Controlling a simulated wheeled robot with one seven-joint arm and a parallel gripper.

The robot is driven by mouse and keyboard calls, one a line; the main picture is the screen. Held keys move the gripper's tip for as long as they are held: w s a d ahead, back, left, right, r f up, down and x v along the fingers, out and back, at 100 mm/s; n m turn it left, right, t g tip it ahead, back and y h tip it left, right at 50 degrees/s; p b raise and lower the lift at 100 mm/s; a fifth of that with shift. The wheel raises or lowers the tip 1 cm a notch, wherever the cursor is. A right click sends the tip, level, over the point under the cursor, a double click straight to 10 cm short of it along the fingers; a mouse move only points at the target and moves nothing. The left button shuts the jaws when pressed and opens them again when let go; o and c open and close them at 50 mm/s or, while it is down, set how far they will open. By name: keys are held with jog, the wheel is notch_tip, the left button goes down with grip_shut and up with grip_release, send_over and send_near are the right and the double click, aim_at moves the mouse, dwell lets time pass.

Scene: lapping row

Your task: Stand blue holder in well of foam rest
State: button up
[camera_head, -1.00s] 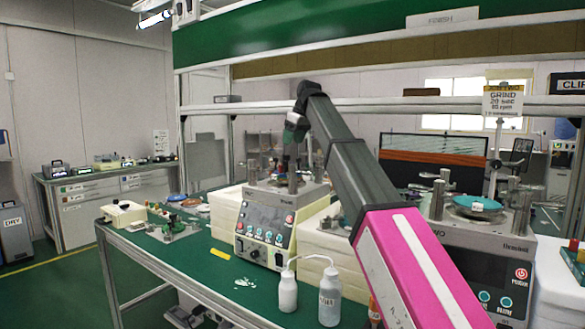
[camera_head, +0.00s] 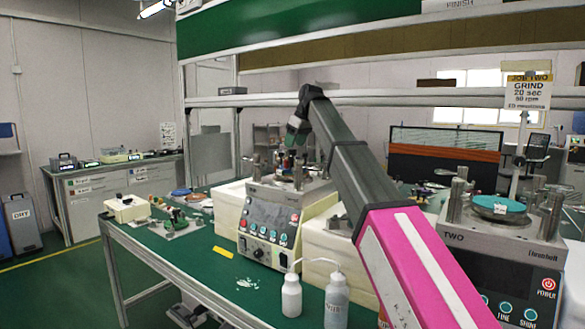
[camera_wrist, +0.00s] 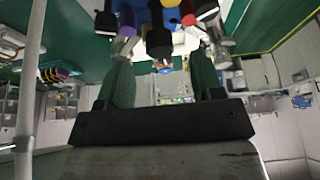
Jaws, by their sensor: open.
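My gripper (camera_head: 290,158) hangs over the top of the left lapping machine (camera_head: 275,215). In the wrist view my gripper (camera_wrist: 165,68) shows two green fingers spread apart, with no object clearly held between them. Several dark cylindrical holders with coloured parts stand just beyond the fingertips, including purple (camera_wrist: 127,29) and red (camera_wrist: 188,19) ones.
A second machine (camera_head: 500,245) stands at the right with a teal disc (camera_head: 499,204) on top. Two bottles, one white (camera_head: 291,297) and one grey (camera_head: 336,303), stand at the bench's front edge. A cream box (camera_head: 128,208) sits at the left end. An overhead rail crosses behind my arm.

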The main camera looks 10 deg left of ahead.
aim_at(292, 151)
jog(key=x, duration=0.4)
jog(key=shift+d+f, duration=0.15)
grip_shut()
